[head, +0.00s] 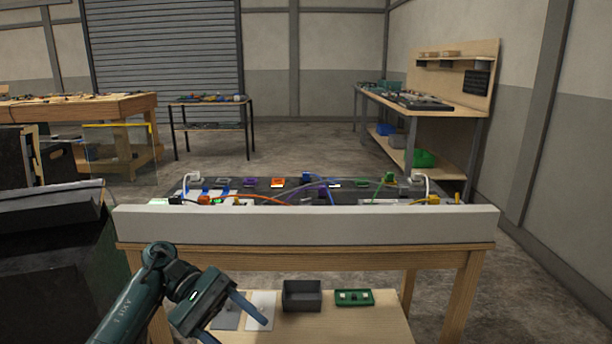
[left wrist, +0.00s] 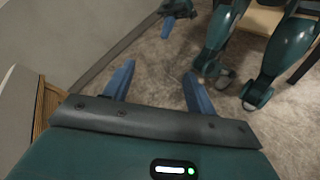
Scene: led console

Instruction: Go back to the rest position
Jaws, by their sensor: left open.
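My left gripper (head: 240,331) is in the lower left of the head view, in front of the console table. Its two blue fingers are spread apart with nothing between them. In the left wrist view the left gripper (left wrist: 159,72) points over bare concrete floor. A small blue-fingered part at the top of the left wrist view looks like my right gripper (left wrist: 175,18). It is too small and cut off to tell its opening. The head view does not show the right gripper. The console (head: 265,186) with its coloured plugs and cables sits on the table behind a pale front board (head: 305,225).
A lower shelf (head: 290,331) of the table holds a grey bin (head: 302,296), a green piece (head: 354,297) and flat plates near the left gripper. A black cabinet (head: 50,240) stands at the left. A workbench (head: 430,108) is at the back right. Floor between is open.

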